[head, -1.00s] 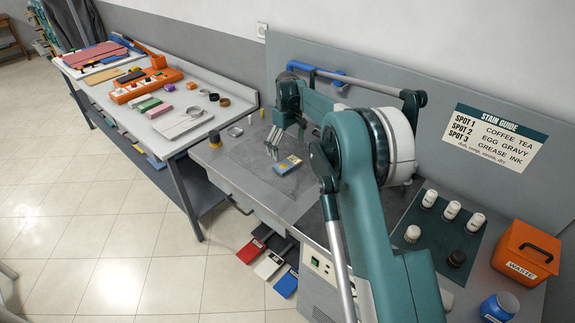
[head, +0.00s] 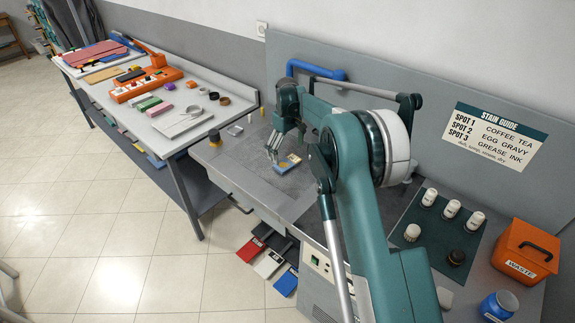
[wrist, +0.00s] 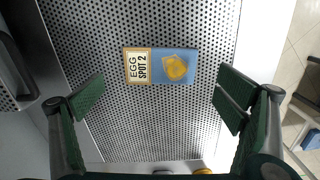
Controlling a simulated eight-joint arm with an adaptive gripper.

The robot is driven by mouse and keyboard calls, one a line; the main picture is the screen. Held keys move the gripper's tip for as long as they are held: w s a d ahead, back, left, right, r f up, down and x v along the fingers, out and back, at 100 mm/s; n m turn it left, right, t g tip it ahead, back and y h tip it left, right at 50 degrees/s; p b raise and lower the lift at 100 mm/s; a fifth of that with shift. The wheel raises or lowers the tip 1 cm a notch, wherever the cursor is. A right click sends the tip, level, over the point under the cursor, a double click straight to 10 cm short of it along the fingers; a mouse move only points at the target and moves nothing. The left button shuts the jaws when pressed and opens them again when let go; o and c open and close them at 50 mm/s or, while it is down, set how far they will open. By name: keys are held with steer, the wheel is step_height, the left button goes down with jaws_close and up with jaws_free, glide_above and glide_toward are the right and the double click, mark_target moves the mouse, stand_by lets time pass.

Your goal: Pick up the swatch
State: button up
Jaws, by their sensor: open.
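The swatch (wrist: 175,67) is a small blue rectangle with a yellow stain and a cream label reading "EGG SPOT 2". It lies flat on the perforated grey metal surface (wrist: 150,125). In the head view the swatch (head: 289,162) is partly covered by my gripper (head: 274,154). In the wrist view my gripper (wrist: 160,100) is open, with green pads spread wide to either side of the swatch's line. The swatch appears between and beyond the fingertips, with nothing held. I cannot tell the exact height of the fingers above the surface.
A blue pipe (head: 318,70) runs along the back. Bottles on a dark mat (head: 402,238) and an orange waste box (head: 524,252) stand at right.

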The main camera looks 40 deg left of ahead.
mark_target(287, 163)
steer(key=shift+f, duration=0.15)
steer(key=shift+s+d+f, duration=0.1)
steer(key=shift+d+f, duration=0.05)
steer(key=shift+f, duration=2.3)
steer(key=c, duration=1)
